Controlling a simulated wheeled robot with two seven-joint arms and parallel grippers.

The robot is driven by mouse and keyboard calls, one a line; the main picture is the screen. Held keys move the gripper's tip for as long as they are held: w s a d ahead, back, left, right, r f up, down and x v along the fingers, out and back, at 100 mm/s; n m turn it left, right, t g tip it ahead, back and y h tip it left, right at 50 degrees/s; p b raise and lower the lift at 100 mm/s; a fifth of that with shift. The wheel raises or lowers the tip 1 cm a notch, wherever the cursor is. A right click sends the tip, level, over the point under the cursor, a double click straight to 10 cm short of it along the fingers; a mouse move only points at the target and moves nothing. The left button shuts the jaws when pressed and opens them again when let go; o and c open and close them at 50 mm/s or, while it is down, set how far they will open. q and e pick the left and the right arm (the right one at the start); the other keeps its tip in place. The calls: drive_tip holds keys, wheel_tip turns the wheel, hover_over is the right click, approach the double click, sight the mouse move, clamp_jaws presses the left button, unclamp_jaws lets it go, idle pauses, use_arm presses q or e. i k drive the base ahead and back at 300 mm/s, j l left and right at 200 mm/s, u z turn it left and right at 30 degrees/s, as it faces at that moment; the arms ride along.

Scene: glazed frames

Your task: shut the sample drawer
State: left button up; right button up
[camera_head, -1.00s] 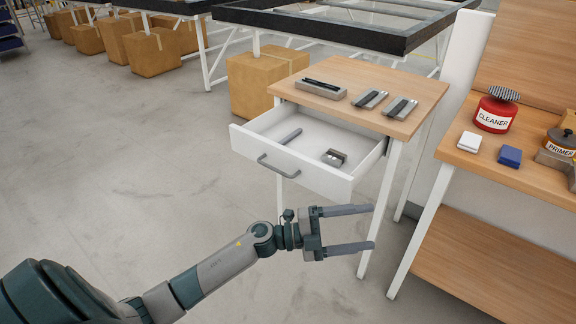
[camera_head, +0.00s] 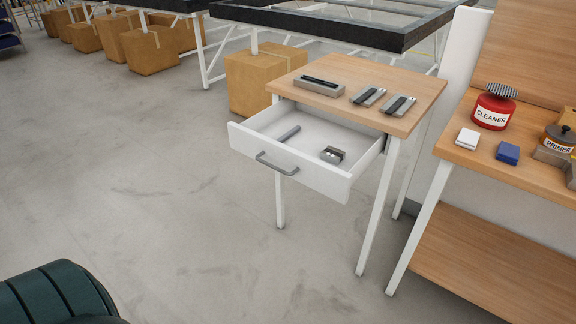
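The sample drawer (camera_head: 315,178) is white with a grey bar handle (camera_head: 277,164) on its front. It stands pulled out from under the wooden top of a small white-legged table (camera_head: 420,92). Inside it lie a grey bar (camera_head: 289,133) and a small grey block-like piece (camera_head: 332,155). Only a dark green rounded part of my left arm shows at the lower left corner. Neither gripper is in view.
Several grey sample pieces lie on the tabletop, one at the left (camera_head: 319,87). At the right, a wooden bench (camera_head: 545,186) holds a red cleaner can (camera_head: 492,112), a primer pot (camera_head: 558,139) and white and blue blocks. The floor before the drawer is clear.

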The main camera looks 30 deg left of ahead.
sight(298, 157)
drive_tip(key=i, duration=1)
drive_tip(key=u, duration=1.55)
